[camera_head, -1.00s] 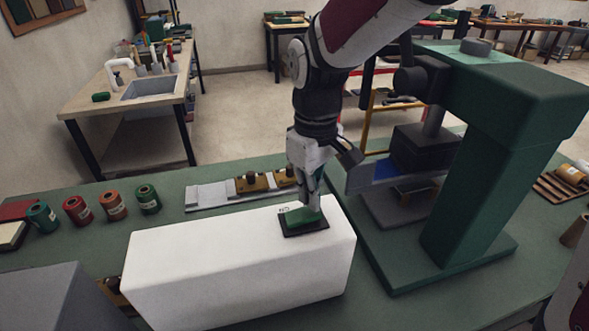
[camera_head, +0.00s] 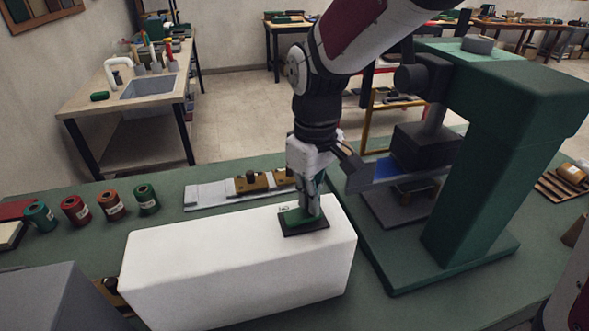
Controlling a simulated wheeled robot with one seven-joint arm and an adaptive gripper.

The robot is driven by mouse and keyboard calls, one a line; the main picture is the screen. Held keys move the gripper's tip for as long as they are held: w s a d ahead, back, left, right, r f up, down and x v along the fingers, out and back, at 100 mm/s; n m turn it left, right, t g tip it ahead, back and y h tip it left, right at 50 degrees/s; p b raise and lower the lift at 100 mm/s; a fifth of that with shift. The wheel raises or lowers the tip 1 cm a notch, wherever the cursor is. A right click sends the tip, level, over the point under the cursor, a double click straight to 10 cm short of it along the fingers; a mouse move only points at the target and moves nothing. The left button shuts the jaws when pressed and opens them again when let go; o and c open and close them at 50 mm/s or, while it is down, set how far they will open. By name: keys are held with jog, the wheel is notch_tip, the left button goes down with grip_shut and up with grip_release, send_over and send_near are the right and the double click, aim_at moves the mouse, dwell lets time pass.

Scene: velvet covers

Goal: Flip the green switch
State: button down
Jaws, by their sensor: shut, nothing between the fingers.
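The green switch (camera_head: 294,218) is a rocker on a dark plate, set on the top right part of a white box (camera_head: 210,262). Small dark lettering shows on the box just behind the switch. My gripper (camera_head: 311,211) points straight down, shut and empty, with its fingertips at the right half of the switch. The tips seem to touch the rocker, and they hide part of its right side. The exact tilt of the rocker is hard to tell at this size.
A green press (camera_head: 470,190) stands close to the right of the box. A metal rail with brown blocks (camera_head: 255,182) lies behind it. Several thread spools (camera_head: 112,205) stand at the left. A grey block (camera_head: 60,298) is at the front left.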

jog(key=shift+f, duration=0.45)
jog(key=shift+r, duration=0.15)
jog(key=shift+r+p, duration=2.05)
jog(key=shift+r, duration=1.35)
jog(key=shift+r, duration=0.1)
jog(key=s+d+r+m+t, duration=0.2)
jog(key=s+d+r+m, duration=0.2)
jog(key=s, duration=0.5)
jog(key=s+d+r+m+t, duration=0.3)
jog(key=s+d+r+m, duration=0.1)
jog(key=s+d, duration=0.4)
jog(key=shift+s+d+r, duration=0.4)
jog(key=shift+s+r, duration=0.15)
jog(key=shift+r, duration=0.1)
